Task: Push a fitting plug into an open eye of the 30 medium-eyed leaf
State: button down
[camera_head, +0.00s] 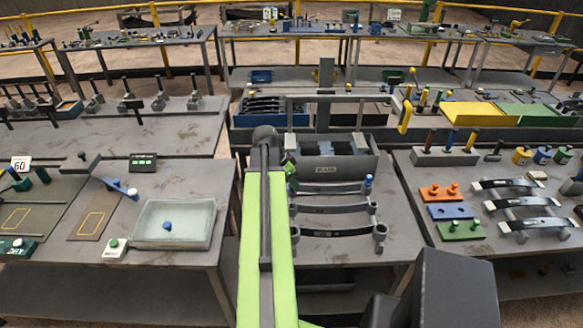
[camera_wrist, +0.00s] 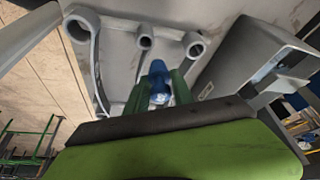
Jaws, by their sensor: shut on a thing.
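Three dark leaf springs lie side by side on the middle table in the head view, with larger eyes toward the near side. The middle leaf (camera_head: 330,209) has a medium eye at its right end. In the wrist view its other eye (camera_wrist: 145,38) looks open, between a larger and a smaller one. My gripper (camera_wrist: 164,92) is shut on a blue plug (camera_wrist: 157,78), just below that eye in the picture. I cannot tell its height above the leaves. In the head view my arm mostly hides my gripper (camera_head: 290,176). Another blue plug (camera_head: 367,182) shows at the back leaf's right end.
A grey bin (camera_head: 330,165) stands close behind the leaves. A pale tray (camera_head: 178,242) with a blue plug (camera_head: 167,226) is on the left table. The right table carries orange, blue and green blocks (camera_head: 443,193) and more leaves (camera_head: 507,184). Gaps separate the tables.

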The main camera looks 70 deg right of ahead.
jog(key=w+d, duration=0.3)
jog(key=d, duration=0.5)
jog(key=f+b, duration=0.5)
jog(key=shift+w+f, duration=0.1)
jog(key=shift+w, duration=0.1)
jog(key=shift+f+b, duration=1.05)
jog(key=shift+b, duration=0.05)
dwell(1.1)
jog(key=c, duration=0.5)
grip_release()
notch_tip(320, 180, up, 7)
jog(key=p, duration=0.7)
